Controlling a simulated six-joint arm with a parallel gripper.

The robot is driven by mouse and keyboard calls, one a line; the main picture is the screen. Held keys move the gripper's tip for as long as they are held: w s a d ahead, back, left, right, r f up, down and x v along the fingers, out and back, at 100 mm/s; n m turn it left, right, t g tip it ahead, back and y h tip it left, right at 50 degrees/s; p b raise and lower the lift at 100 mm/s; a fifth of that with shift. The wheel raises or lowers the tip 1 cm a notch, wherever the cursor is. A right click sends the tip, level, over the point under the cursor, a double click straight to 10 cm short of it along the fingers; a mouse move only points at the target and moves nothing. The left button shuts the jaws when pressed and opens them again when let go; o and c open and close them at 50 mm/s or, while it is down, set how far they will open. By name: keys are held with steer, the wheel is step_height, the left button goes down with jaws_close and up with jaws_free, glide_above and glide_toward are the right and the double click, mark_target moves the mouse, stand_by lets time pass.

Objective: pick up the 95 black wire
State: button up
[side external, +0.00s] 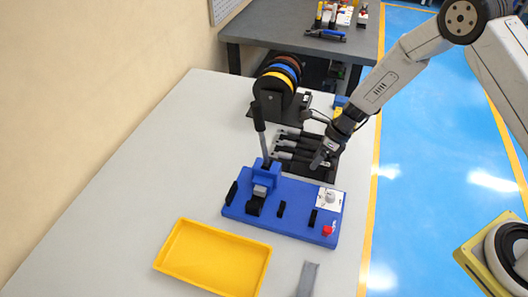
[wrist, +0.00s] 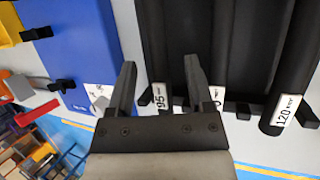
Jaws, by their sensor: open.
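The 95 black wire (wrist: 166,40) lies in a black rack, with its white "95" label near the end in the wrist view. My gripper (wrist: 160,75) is open, its two fingers on either side of this wire's end. Whether the fingers reach down to the wire's height I cannot tell. The right finger partly covers the label of the neighbouring black wire (wrist: 212,40). In the side view my gripper (side external: 318,160) is over the near right part of the black rack (side external: 318,175); which wire is below it is unclear there.
Another black wire, labelled 120 (wrist: 302,50), lies at right. The blue bender (side external: 285,212) with its upright lever stands in front of the rack. A spool stand (side external: 268,105) is behind. A yellow tray (side external: 213,255) and a grey strip (side external: 307,280) lie nearer the camera. The table's left side is clear.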

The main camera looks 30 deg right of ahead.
jaws_close()
steer(key=shift+r, duration=0.25)
steer(key=shift+r, duration=0.9)
steer(key=s+d+r, duration=0.2)
steer(key=s+r, duration=0.8)
steer(key=s, duration=0.3)
steer(key=shift+s+r, duration=0.35)
steer(key=shift+s, duration=0.05)
